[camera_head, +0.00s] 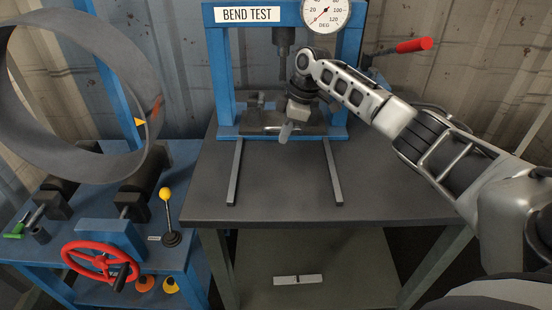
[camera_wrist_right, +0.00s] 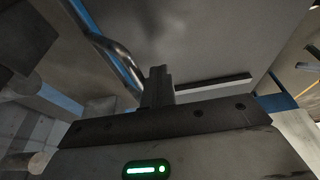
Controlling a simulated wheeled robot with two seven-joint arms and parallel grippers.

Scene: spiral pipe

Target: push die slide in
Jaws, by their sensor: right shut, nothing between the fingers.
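The die slide (camera_head: 258,127) is a dark, low block in the base of the blue bend-test press, behind the front ends of two grey rails (camera_head: 235,172). My right gripper (camera_head: 286,133) is shut and empty, pointing down in front of the slide and covering part of it. In the right wrist view the shut fingers (camera_wrist_right: 158,85) stand close to a curved metal bar (camera_wrist_right: 120,62), which looks like a handle. Whether they touch cannot be told. One rail (camera_wrist_right: 213,85) shows to the right of the fingers there. My left gripper is not in view.
The press frame (camera_head: 219,75) rises on both sides, with a ram (camera_head: 284,40) and a dial gauge (camera_head: 325,12) above. A red-handled lever (camera_head: 412,46) is near my right arm. The grey tabletop (camera_head: 285,190) is clear in front. A large ring (camera_head: 148,60) and red handwheel (camera_head: 95,260) are at left.

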